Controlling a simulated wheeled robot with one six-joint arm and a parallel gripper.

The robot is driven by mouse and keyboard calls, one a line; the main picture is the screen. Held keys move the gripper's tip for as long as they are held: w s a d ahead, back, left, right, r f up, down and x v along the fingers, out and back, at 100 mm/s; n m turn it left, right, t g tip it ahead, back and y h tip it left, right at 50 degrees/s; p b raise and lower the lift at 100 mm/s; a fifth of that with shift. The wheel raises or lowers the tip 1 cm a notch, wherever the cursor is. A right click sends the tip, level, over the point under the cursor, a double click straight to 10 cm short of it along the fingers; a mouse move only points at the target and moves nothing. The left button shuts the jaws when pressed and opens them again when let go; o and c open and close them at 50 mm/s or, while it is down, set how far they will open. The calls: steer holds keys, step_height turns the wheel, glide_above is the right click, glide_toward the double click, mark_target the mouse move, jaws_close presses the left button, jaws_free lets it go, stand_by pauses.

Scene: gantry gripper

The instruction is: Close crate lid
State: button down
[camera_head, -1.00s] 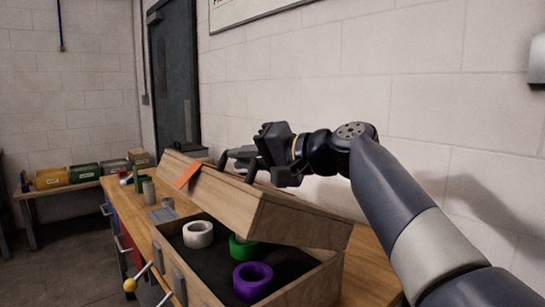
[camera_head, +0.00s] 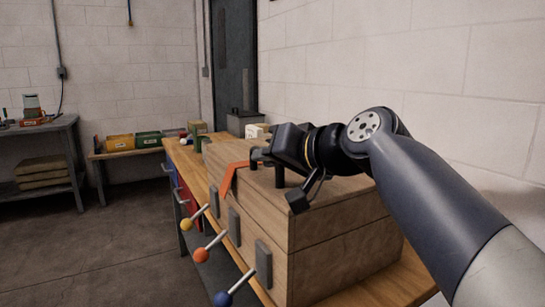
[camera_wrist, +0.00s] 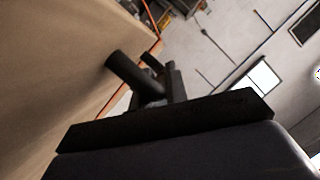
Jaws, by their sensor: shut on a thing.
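The wooden crate (camera_head: 345,262) stands on the workbench. Its lid (camera_head: 335,190) lies level on top, with no gap visible at the faces I see, and the inside is hidden. A dark handle (camera_head: 280,178) stands up from the lid's top. My gripper (camera_head: 265,157) is at this handle, shut on it, just above the lid. In the wrist view the dark handle (camera_wrist: 135,78) shows just beyond my gripper, with the tan lid surface (camera_wrist: 60,70) at left. My gripper hides part of the handle.
An orange strip (camera_head: 230,179) lies over the lid's edge. Levers with yellow, orange and blue knobs (camera_head: 222,298) stick out in front of the crate. Green and other small boxes (camera_head: 197,130) stand behind it. A wall is close at right; the floor at left is clear.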

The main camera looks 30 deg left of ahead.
steer(key=shift+f, duration=0.4)
steer(key=c, duration=1.8)
jaws_free()
steer(key=shift+s, duration=0.1)
steer(key=o, duration=0.4)
steer(key=shift+a, duration=0.1)
steer(key=shift+r, duration=0.15)
steer(key=shift+s+d+r, duration=0.1)
steer(key=shift+d+r, duration=0.05)
steer(key=shift+d, duration=0.25)
step_height(320, 180, up, 3)
glide_above(313, 199)
steer(key=shift+p, duration=0.4)
